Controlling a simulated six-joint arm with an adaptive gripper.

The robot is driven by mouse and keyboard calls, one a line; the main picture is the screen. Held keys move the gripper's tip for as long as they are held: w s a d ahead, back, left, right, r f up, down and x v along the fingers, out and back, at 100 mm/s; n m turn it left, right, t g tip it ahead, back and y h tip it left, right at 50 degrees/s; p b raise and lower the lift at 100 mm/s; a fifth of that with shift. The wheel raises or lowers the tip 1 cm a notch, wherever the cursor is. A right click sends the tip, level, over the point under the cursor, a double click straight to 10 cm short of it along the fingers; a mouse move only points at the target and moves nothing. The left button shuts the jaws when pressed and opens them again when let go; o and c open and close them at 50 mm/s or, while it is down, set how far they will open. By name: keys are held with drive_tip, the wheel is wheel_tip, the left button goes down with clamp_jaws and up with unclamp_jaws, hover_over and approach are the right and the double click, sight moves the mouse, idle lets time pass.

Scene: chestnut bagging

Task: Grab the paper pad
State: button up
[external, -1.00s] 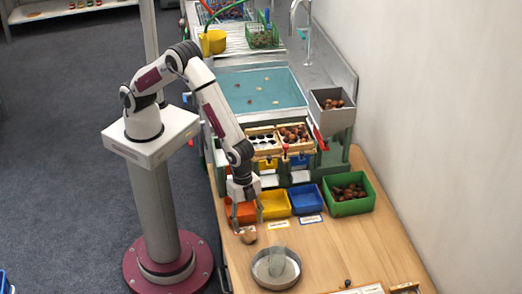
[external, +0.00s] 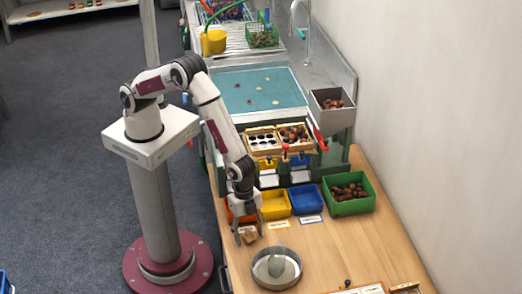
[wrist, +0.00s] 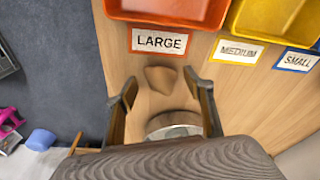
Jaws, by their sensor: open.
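A small tan-brown piece (external: 249,236) lies on the wooden table near the LARGE label, and it also shows in the wrist view (wrist: 160,78). It may be the paper pad; I cannot tell for certain. My gripper (external: 250,238) is open, pointing down over it. In the wrist view my two fingertips (wrist: 160,92) stand apart, one on each side of the brown piece's near side, with nothing held between them. The brown piece lies slightly beyond the fingertips in that view.
A round metal pan (external: 256,281) with a pale piece in it stands close in front. Behind are the red bin (wrist: 170,22), yellow bin (external: 276,212), blue bin (external: 306,209) and green bin (external: 347,208) of chestnuts. The table right of the pan is mostly clear.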

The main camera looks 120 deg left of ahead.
sight(249, 232)
drive_tip(key=shift+c, duration=0.3)
drive_tip(key=c, duration=0.8)
drive_tip(key=shift+r, duration=0.15)
drive_tip(key=shift+r, duration=4.9)
